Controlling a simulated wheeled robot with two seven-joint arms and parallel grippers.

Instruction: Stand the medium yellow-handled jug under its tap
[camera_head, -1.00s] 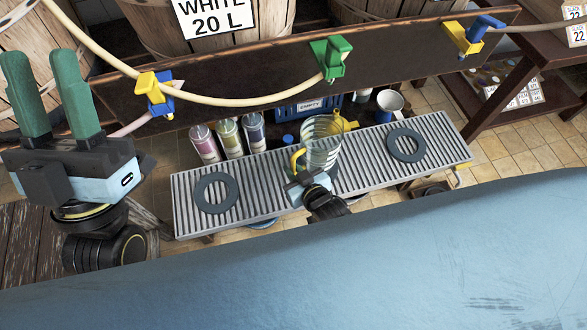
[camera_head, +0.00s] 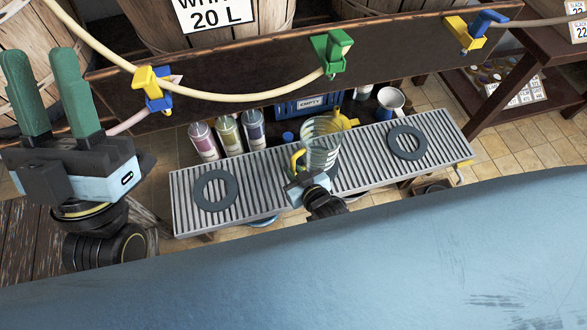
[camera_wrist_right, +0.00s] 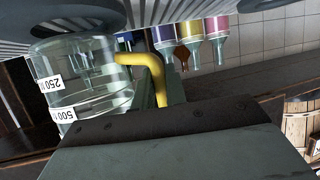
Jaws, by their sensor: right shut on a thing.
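My right gripper (camera_head: 300,178) is shut on the handle at the jug's near left side. I cannot tell if the jug's base touches the tray. The green tap (camera_head: 333,52) is above and behind the jug. Other taps are yellow-and-blue at left (camera_head: 155,90) and at right (camera_head: 475,32). My left gripper (camera_head: 48,62) is open and empty at far left.
Dark rings lie on the tray at left (camera_head: 215,191) and right (camera_head: 406,142). Several coloured bottles (camera_head: 228,134), a blue crate (camera_head: 300,106) and a white mug (camera_head: 391,101) stand behind it. A pale hose (camera_head: 235,100) hangs along the dark board (camera_head: 240,66).

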